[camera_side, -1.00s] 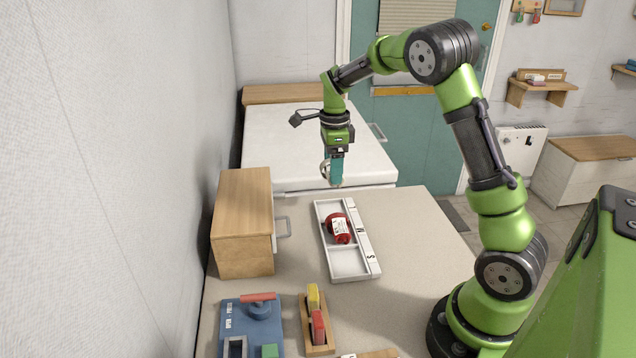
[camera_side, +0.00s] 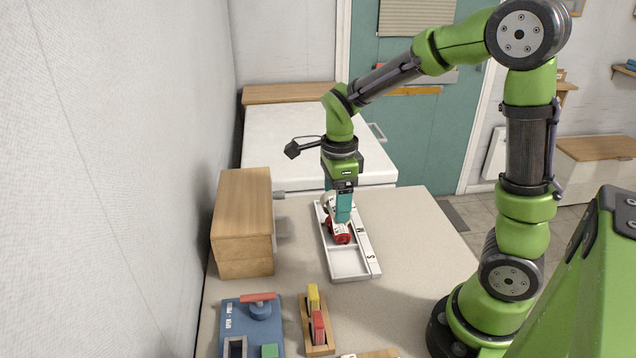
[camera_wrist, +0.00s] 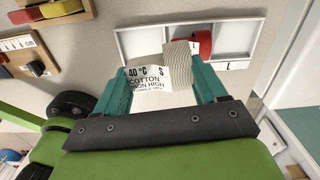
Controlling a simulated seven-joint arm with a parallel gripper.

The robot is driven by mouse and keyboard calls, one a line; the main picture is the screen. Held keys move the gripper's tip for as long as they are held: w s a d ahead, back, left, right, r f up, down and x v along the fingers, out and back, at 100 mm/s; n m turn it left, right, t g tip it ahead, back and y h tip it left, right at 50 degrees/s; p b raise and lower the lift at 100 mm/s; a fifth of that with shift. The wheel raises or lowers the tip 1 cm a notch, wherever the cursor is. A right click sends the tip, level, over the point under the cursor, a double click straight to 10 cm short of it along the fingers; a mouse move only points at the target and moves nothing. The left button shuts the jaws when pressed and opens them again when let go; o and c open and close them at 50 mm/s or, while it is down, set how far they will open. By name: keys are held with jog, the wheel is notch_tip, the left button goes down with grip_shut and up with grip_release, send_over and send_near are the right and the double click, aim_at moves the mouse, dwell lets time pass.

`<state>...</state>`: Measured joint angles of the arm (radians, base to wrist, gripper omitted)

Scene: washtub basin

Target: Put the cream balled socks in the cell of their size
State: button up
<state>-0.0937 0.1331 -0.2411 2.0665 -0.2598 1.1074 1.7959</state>
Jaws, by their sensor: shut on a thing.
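The cream balled socks (camera_wrist: 178,72) are held between the teal fingers of my gripper (camera_wrist: 160,78); a white label on them reads "40 °C", "S" and "COTTON". In the side view my gripper (camera_side: 342,218) points down over the far part of the white tray (camera_side: 377,268), and the socks (camera_side: 328,203) show partly behind the finger. The tray has cells in a row, with S at the near end and M in the middle. The S cell looks empty. In the wrist view an L shows on the tray rim (camera_wrist: 222,66). Whether the socks touch the tray is unclear.
A red rolled item (camera_side: 339,234) lies in the tray's middle cell, close to my gripper. A wooden drawer box (camera_side: 242,225) stands left of the tray. A blue board (camera_side: 240,325) and a wooden holder (camera_side: 317,335) with yellow and red pieces are nearer. Counter right of the tray is clear.

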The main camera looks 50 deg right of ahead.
jog(key=shift+m, duration=0.5)
jog(key=s+f, duration=0.1)
jog(key=f, duration=0.1)
jog(key=s+a+f, duration=0.1)
jog(key=f, duration=0.1)
jog(key=s+f, duration=0.2)
jog(key=shift+a+f, duration=0.1)
jog(key=shift+a, duration=0.05)
send_over(348, 262)
jog(key=shift+a+f, duration=0.15)
jog(key=shift+f, duration=0.9)
jog(key=shift+a+f, duration=0.15)
jog(key=shift+f, duration=0.9)
jog(key=shift+f, duration=0.15)
jog(key=o, duration=0.8)
jog(key=shift+c, duration=0.2)
